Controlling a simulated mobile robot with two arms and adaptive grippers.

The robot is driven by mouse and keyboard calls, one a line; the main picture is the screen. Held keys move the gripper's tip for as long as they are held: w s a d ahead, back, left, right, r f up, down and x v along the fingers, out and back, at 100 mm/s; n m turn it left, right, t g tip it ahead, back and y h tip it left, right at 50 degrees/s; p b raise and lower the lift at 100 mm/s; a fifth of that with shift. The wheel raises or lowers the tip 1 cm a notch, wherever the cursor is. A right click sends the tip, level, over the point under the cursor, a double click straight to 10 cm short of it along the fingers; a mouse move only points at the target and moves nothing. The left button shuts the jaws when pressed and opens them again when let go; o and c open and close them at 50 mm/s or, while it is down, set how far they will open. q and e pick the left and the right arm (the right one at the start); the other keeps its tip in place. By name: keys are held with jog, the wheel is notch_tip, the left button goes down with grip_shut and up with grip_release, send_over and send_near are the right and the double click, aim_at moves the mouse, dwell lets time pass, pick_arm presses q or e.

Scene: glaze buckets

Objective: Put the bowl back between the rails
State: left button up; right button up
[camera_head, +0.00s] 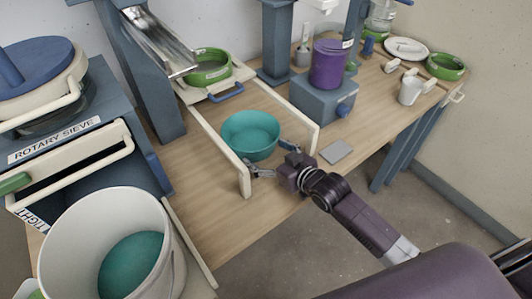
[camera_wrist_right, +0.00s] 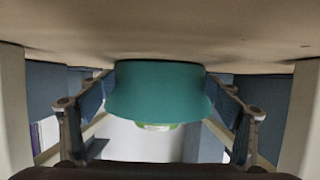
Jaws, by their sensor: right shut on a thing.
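The teal bowl (camera_head: 250,136) is upright between the left cream rail (camera_head: 216,142) and the right cream rail (camera_head: 296,117) on the wooden bench. My right gripper (camera_head: 265,154) reaches in at the near, open end of the rails and is shut on the bowl's near side, one finger on each side. The right wrist view shows the bowl (camera_wrist_right: 160,92) between the fingers, upside down, with its base close to the bench surface. Whether the base touches the bench I cannot tell. My left gripper is not in view.
A green sieve (camera_head: 209,72) sits at the far end of the rails below a metal chute (camera_head: 158,40). A purple container (camera_head: 329,65) stands on a blue block to the right. A grey plate (camera_head: 336,152) lies right of the rails. A white bucket (camera_head: 110,240) stands front left.

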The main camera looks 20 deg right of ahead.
jog(key=o, duration=2)
jog(key=shift+s, duration=0.1)
jog(key=v, duration=1.2)
jog(key=shift+d+f, duration=0.1)
